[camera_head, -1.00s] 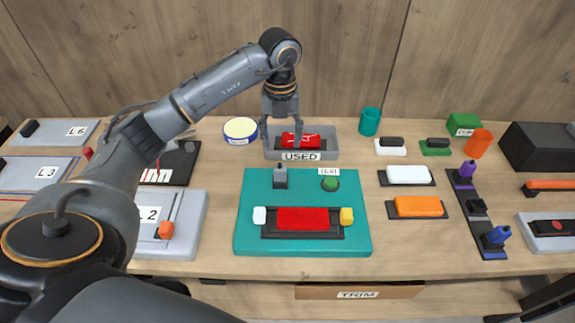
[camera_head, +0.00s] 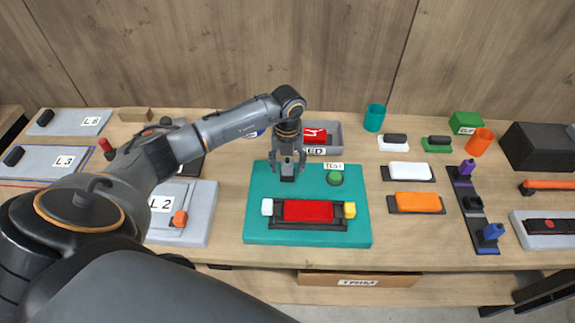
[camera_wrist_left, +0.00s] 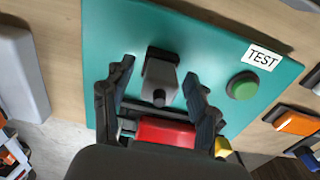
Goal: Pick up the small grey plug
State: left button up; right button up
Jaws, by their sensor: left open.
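The small grey plug (camera_head: 287,172) stands upright on the teal TEST board (camera_head: 260,222), near its back edge. In the left wrist view the plug (camera_wrist_left: 160,80) is a grey block with a dark base and a dark round tip. My left gripper (camera_head: 288,160) is open and empty, pointing down above the plug. In the wrist view its two fingers lie on either side of the plug with gaps showing. I cannot tell whether they touch it. The head view partly hides the plug behind the fingers. My right gripper is not in view.
A green button (camera_head: 334,178) is right of the plug. A red block (camera_head: 308,211) sits in front, between a white and a yellow piece. Behind stands the grey USED tray (camera_head: 334,140) with a red item. White and orange (camera_head: 415,202) blocks lie to the right.

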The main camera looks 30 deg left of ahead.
pick_arm(q)
jog(key=shift+c, duration=0.6)
jog(key=c, duration=1.1)
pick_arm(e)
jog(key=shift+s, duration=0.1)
pick_arm(q)
jog(key=shift+r, duration=0.15)
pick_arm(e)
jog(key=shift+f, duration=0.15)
pick_arm(q)
jog(key=shift+r+b, duration=0.5)
jog(key=shift+b, duration=0.25)
jog(key=shift+w+r+b, duration=0.1)
jog(key=shift+r+b, duration=0.5)
jog(key=shift+r, duration=0.05)
jog(key=s+d+r+b, duration=0.4)
jog(key=s+d+r, duration=0.3)
jog(key=d+r, duration=0.3)
jog(key=shift+d+r, duration=0.3)
jog(key=shift+d, duration=0.85)
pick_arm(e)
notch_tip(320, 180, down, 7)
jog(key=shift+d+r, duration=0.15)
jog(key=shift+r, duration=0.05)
